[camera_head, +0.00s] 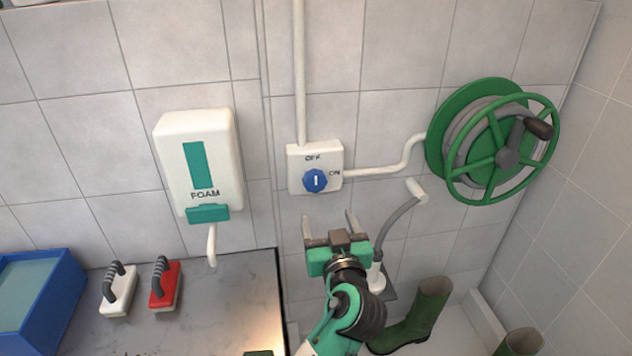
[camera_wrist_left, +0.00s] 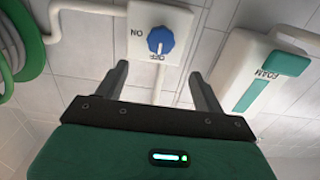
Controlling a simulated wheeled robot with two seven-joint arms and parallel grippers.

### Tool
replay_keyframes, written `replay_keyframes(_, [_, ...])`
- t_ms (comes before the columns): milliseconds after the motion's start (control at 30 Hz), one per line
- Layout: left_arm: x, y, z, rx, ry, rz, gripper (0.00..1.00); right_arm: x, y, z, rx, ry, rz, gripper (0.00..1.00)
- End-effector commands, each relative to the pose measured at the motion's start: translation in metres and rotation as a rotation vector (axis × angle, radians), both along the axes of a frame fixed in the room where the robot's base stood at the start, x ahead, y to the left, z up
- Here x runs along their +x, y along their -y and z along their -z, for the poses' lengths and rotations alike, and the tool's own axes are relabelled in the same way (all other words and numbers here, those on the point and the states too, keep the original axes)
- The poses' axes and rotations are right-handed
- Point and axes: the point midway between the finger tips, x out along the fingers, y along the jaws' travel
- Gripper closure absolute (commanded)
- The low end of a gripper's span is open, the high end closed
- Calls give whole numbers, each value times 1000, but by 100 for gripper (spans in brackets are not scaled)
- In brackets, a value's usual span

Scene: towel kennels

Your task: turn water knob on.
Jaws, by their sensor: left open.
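The blue water knob (camera_head: 316,181) sits on a white wall box (camera_head: 299,152) marked OFF above it and ON to its right. Its white line points up toward OFF. My left gripper (camera_head: 328,217) is open and empty, with its fingers pointing up just below the box. In the left wrist view the knob (camera_wrist_left: 160,40) appears upside down, ahead of and between the two open fingertips (camera_wrist_left: 158,72), apart from them. My right gripper is not in view.
A white FOAM dispenser (camera_head: 172,165) hangs left of the box. A green hose reel (camera_head: 478,100) is on the right wall area, joined by a white pipe (camera_head: 378,172). Red (camera_head: 164,287) and white (camera_head: 118,293) brushes lie on the counter (camera_head: 225,310). Green boots (camera_head: 430,305) stand below.

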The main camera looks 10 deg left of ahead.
Motion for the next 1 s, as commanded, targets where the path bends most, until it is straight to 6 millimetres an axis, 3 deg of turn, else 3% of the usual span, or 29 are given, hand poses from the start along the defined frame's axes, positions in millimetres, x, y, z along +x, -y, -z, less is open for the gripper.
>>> replay_keyframes(100, [24,-11,-6,6,0,-3,30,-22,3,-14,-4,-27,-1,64])
replay_keyframes(200, [45,-20,-6,6,0,-3,30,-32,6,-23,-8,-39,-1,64])
replay_keyframes(500, [94,-40,-3,5,-3,-2,30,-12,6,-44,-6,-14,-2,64])
replay_keyframes(700, [106,-46,-1,2,-3,-2,30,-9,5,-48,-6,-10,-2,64])
replay_keyframes(1000, [108,-46,0,1,-4,-2,32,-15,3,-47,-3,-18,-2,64])
